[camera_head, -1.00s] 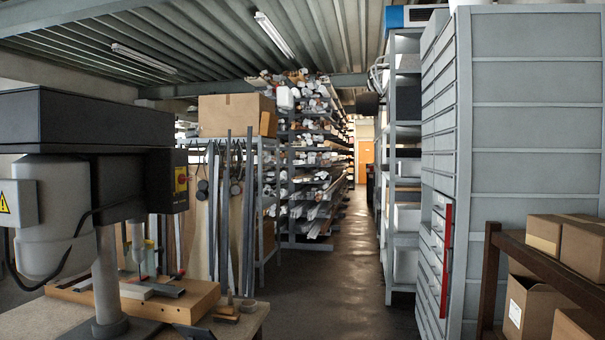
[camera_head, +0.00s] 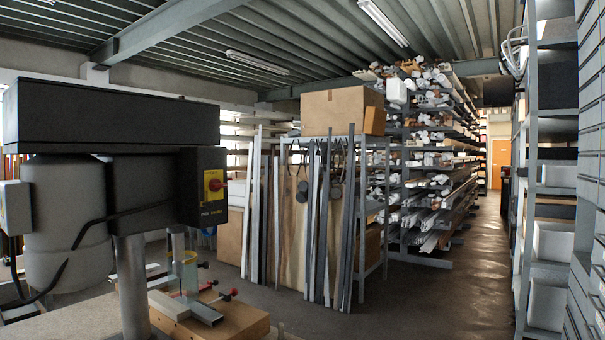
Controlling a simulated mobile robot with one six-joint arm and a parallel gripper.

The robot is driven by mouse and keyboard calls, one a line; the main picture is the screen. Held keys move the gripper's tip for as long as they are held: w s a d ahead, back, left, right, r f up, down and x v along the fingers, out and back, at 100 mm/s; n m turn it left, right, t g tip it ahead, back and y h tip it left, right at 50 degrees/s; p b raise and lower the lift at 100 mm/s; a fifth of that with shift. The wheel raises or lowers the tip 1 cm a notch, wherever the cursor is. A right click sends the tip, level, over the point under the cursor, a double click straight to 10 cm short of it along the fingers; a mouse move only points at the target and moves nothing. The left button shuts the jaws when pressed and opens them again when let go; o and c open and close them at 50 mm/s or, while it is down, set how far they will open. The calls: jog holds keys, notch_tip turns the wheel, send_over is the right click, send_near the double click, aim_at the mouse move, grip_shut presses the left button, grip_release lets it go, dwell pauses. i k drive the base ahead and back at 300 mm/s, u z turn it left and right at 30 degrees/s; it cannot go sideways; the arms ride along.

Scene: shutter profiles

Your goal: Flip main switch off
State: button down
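The main switch (camera_head: 214,186) is a red knob on a yellow plate. It sits on the front of a dark box on the right side of a drill-press-like machine (camera_head: 100,125) at the left of the head view. The knob's exact position is too small to read. My gripper does not show in this view.
The machine's bench (camera_head: 75,322) carries a wooden block (camera_head: 222,326) with clamps. Behind stand upright profiles (camera_head: 318,225), a shelf with a cardboard box (camera_head: 343,110) and a rack of profiles (camera_head: 430,190). Grey shelving (camera_head: 548,200) lines the right. The aisle floor (camera_head: 480,262) is clear.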

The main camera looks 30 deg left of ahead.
aim_at(214, 185)
jog(key=u, duration=0.7)
jog(key=i, duration=1.15)
jog(key=u, duration=1.15)
jog(key=i, duration=0.55)
jog(key=u, duration=0.25)
jog(key=k, duration=0.95)
jog(key=u, duration=0.15)
jog(key=i, duration=0.95)
jog(key=z, duration=0.05)
